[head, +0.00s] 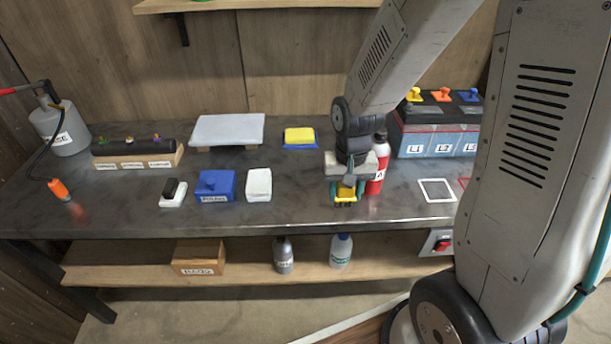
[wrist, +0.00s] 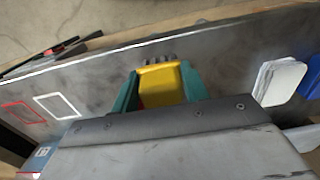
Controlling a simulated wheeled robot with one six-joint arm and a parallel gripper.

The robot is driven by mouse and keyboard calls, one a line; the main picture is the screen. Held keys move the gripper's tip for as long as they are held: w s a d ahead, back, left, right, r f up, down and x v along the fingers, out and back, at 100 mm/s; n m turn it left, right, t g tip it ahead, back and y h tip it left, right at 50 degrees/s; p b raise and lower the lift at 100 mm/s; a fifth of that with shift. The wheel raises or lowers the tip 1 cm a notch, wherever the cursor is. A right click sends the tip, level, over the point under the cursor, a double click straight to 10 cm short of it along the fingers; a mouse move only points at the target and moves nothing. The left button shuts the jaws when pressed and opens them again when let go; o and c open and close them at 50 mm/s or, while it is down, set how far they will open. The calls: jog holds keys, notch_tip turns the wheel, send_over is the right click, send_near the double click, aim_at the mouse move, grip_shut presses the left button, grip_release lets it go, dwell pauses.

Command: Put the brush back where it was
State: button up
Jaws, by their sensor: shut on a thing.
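My gripper (head: 345,193) is shut on a yellow brush (wrist: 160,84), held over the front middle of the workbench. Its teal fingers (wrist: 160,92) press the brush from both sides in the wrist view. Grey bristle tufts show at the brush's far end. In the head view the brush (head: 346,194) shows just below the fingers, in front of a red bottle (head: 377,170). I cannot tell its exact height above the bench. A white outlined square (head: 437,190) and a partly hidden red outline (head: 465,183) lie on the bench to the right.
A white block (head: 259,184), a blue box (head: 216,186) and a black-and-white item (head: 173,193) stand left of my gripper. A yellow block on a blue base (head: 299,138) sits behind. The bench front (head: 300,215) is clear.

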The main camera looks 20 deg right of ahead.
jog(key=w+a, duration=0.1)
jog(key=w, duration=0.3)
jog(key=w+a+f, duration=0.1)
jog(key=w, duration=0.3)
jog(key=w+a, duration=0.2)
jog(key=w, duration=0.2)
jog(key=shift+f, duration=0.15)
jog(key=shift+w+a+f, duration=0.15)
jog(key=shift+w+f, duration=0.05)
jog(key=shift+f, duration=1.55)
jog(key=shift+f, duration=0.1)
jog(key=shift+f, duration=0.1)
jog(key=o, duration=1)
